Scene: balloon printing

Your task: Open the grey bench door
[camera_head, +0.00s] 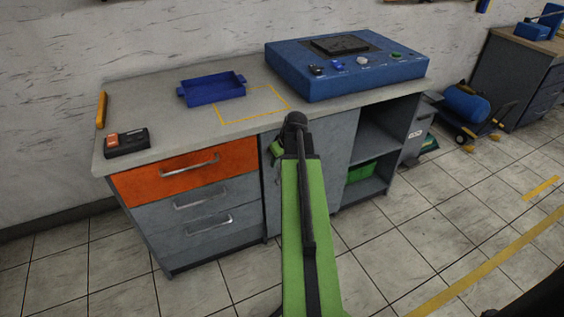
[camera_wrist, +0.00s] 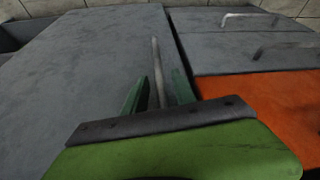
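The grey bench door (camera_head: 338,150) is the plain panel between the drawers and the open shelves. It looks shut, and my arm hides part of it in the head view. In the wrist view the door (camera_wrist: 85,75) fills the left and middle. Its thin metal handle (camera_wrist: 157,70) stands near the door's edge beside the drawers. My gripper (camera_wrist: 158,90) has its two green fingers apart, one on each side of the handle, with gaps showing. In the head view my gripper (camera_head: 277,151) is at the door's left side, mostly behind my arm.
The orange drawer (camera_head: 185,169) and grey drawers (camera_head: 190,200) lie left of the door. Open shelves (camera_head: 378,140) with a green box (camera_head: 361,172) lie right. A blue tray (camera_head: 213,90) and blue control box (camera_head: 345,72) stand on the worktop. The tiled floor in front is clear.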

